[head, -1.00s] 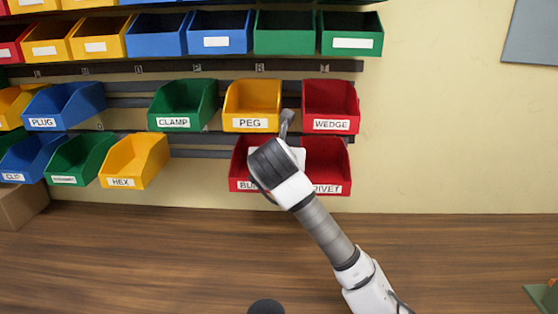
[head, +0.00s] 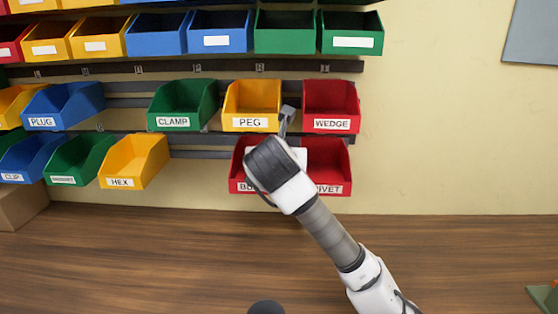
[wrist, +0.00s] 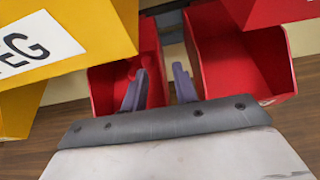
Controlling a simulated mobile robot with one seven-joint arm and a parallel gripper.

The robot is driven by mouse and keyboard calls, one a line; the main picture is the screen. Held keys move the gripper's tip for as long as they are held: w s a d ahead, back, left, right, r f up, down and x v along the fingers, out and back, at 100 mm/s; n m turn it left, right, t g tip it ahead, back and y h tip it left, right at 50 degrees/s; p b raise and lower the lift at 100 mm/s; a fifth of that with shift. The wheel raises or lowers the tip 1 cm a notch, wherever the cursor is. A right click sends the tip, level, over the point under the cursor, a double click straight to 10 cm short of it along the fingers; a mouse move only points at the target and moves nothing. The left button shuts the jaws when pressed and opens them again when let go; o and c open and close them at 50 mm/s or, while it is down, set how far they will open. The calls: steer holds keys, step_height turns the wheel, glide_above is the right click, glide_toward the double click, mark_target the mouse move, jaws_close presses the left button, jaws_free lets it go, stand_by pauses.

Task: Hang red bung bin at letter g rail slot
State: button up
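The red bung bin (head: 236,184) hangs on the lower rail, with its label partly hidden behind my arm. In the wrist view it is the left red bin (wrist: 103,90). My gripper (wrist: 162,88) is open. Its left finger is over the bung bin's right side and its right finger is near the gap beside the rivet bin (wrist: 240,65), so they appear to straddle the bung bin's right wall; contact cannot be told. In the head view my fingers are mostly hidden. The lower rail (head: 200,154) is bare between the hex and bung bins; the small letters there are unreadable.
The yellow peg bin (head: 251,100) and red wedge bin (head: 331,100) hang directly above. The green clamp bin (head: 181,100) hangs above the bare rail stretch. The yellow hex bin (head: 133,158) is left of that stretch. The rivet bin stands close at the bung bin's right.

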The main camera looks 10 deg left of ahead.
steer(key=b+v, duration=0.1)
steer(key=v, duration=0.9)
steer(key=shift+s+r, duration=0.1)
steer(key=shift+r, duration=0.1)
